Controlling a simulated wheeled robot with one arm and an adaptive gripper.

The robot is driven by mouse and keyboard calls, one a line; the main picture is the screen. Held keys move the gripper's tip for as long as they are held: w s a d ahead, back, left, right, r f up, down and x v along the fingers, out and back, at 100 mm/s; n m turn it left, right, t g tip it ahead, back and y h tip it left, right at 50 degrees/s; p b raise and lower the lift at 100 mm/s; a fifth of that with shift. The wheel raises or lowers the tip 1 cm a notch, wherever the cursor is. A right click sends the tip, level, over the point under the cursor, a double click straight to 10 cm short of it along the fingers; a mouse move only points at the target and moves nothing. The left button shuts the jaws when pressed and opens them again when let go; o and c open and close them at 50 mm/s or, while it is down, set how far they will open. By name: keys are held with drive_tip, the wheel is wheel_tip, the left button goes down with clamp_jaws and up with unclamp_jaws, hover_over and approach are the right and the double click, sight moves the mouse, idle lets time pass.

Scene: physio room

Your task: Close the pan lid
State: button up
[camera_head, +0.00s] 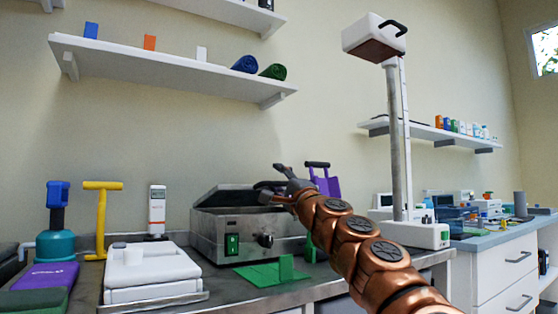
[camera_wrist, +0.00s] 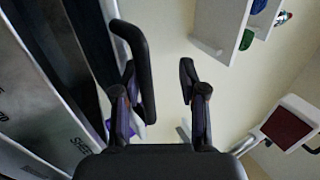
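The pan is a metal box-shaped appliance (camera_head: 215,225) on the counter, with a green switch and a dark knob on its front. Its dark lid (camera_head: 235,195) lies over the top and looks tilted; how wide the gap is I cannot tell. My gripper (camera_head: 277,178) is at the lid's right end, by the black handle. In the wrist view my gripper (camera_wrist: 158,72) has its fingers apart. The black bar handle (camera_wrist: 136,50) is beside the left finger and partly overlaps it; whether they touch I cannot tell. Metal sides with lettering (camera_wrist: 35,110) fill the left.
A green piece (camera_head: 270,273) lies before the pan. A white column scale (camera_head: 398,150) stands right. A shelf (camera_head: 170,75) is above; wall space between is clear.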

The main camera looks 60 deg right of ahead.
wheel_tip(320, 180, up, 4)
drive_tip(key=shift+s+d+r, duration=0.1)
drive_tip(key=shift+r, duration=0.7)
drive_tip(key=shift+c, duration=0.3)
